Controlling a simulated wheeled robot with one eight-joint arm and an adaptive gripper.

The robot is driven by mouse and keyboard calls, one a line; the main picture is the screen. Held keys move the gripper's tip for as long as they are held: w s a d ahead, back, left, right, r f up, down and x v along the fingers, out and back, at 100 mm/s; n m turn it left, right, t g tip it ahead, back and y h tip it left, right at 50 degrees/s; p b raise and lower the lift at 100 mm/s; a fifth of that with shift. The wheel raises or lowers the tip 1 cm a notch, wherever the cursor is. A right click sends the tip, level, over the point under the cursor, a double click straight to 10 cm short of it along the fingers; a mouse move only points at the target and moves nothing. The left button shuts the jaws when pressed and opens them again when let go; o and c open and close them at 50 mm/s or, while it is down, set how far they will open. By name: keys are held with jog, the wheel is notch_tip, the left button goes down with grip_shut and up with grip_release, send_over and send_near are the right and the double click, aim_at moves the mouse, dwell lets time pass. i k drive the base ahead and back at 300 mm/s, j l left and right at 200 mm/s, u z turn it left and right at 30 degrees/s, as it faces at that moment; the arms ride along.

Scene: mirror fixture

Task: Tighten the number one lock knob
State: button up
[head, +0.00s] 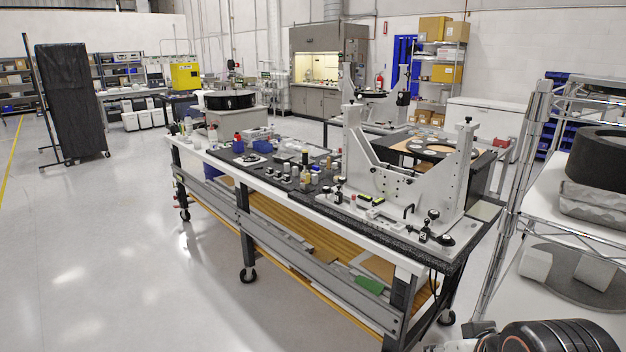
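The mirror fixture (415,180) is a grey metal frame with two uprights and a V-shaped middle. It stands on the near right end of a wheeled workbench (245,205). I see no readable numbers, so I cannot tell which knob is number one. Black rounded arm links of mine show at the bottom right, apart from the fixture. My gripper is not in view.
A wire shelf rack (520,200) stands close on the right, with a black ring (604,160) on it. Bottles and small parts (285,172) crowd the bench's middle. The floor (110,250) left of the bench is clear.

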aim_at(326, 190)
jog(key=i+j, duration=0.35)
jog(key=i+j+z, duration=0.1)
jog(key=i+j, duration=0.2)
jog(key=j, duration=0.25)
jog(key=i+j, duration=0.65)
jog(key=j, duration=0.25)
jog(key=i+l+z, duration=0.2)
jog(key=i, duration=1.15)
jog(key=j, duration=0.1)
